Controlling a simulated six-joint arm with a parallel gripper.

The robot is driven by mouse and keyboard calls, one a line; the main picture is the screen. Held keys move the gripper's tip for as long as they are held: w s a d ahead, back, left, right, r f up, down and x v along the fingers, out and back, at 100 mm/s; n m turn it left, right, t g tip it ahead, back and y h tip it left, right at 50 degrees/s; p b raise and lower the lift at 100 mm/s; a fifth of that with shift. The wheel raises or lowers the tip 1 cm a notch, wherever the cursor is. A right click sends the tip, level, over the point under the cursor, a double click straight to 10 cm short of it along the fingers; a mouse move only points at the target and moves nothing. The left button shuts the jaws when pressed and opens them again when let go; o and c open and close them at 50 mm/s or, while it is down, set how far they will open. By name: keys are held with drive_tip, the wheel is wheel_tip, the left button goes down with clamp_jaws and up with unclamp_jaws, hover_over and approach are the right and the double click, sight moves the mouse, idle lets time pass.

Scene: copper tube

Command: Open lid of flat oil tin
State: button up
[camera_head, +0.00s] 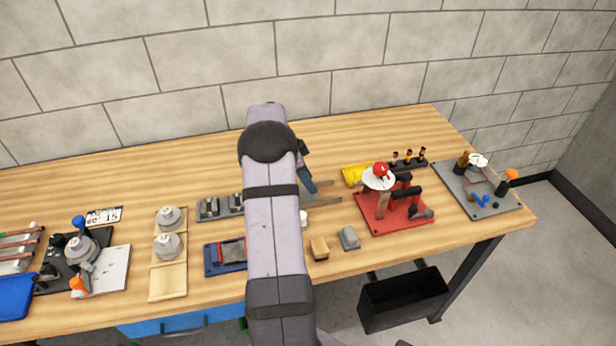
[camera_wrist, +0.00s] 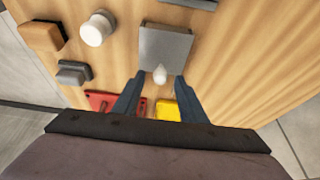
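A flat grey tin-like box (camera_wrist: 165,48) lies on the wooden bench in the wrist view. A small white cone-shaped cap (camera_wrist: 160,74) shows at its near edge. My gripper (camera_wrist: 160,77) is open, with one blue finger on each side of the cap in the picture. A gap shows between the cap and each finger. I cannot tell whether the fingertips are level with the cap or above it.
A white cylinder (camera_wrist: 96,28), a wooden block (camera_head: 319,248) and a grey block (camera_head: 349,238) stand near the tin. A red base with a clamp-like fixture (camera_head: 395,219) and a yellow item (camera_head: 354,175) lie to the right. Bare bench shows at the back.

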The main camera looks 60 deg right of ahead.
drive_tip(key=shift+f, duration=0.15)
drive_tip(key=shift+c, duration=0.7)
clamp_jaws()
drive_tip(key=s+d+b, duration=0.2)
drive_tip(key=s+d, duration=0.3)
drive_tip(key=shift+d, duration=0.1)
drive_tip(key=shift+o, duration=0.7)
unclamp_jaws()
drive_tip(key=shift+b, duration=0.3)
drive_tip(key=b+v, duration=0.2)
drive_tip(key=v, duration=0.5)
drive_tip(key=shift+r, duration=0.2)
